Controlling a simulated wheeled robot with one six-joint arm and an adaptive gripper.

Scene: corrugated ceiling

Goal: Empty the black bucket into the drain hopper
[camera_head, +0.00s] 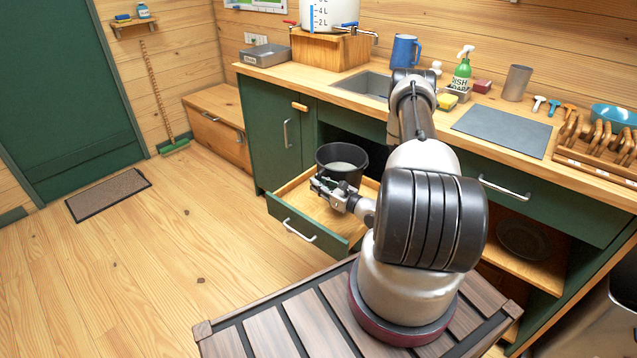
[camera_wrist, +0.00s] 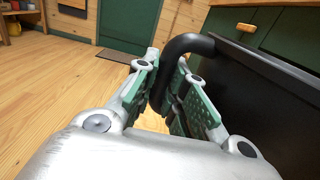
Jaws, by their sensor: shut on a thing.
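The black bucket (camera_head: 342,151) is upright over the open lower drawer (camera_head: 313,208), with greyish contents showing inside. I cannot tell whether its base rests on the drawer floor. My gripper (camera_head: 328,187) is at the bucket's near side. In the wrist view my gripper (camera_wrist: 172,95) is shut on the bucket's curved black handle (camera_wrist: 187,44), which passes between the green-padded fingers. The bucket's dark wall (camera_wrist: 262,95) fills the right of that view. A grey sink basin (camera_head: 366,84) is set in the counter behind. I cannot make out for certain a drain hopper.
The counter holds a blue jug (camera_head: 405,50), a green soap bottle (camera_head: 462,73), a yellow sponge (camera_head: 446,101), a metal cup (camera_head: 516,83) and a grey mat (camera_head: 502,130). A white tank (camera_head: 328,14) stands on a wooden box.

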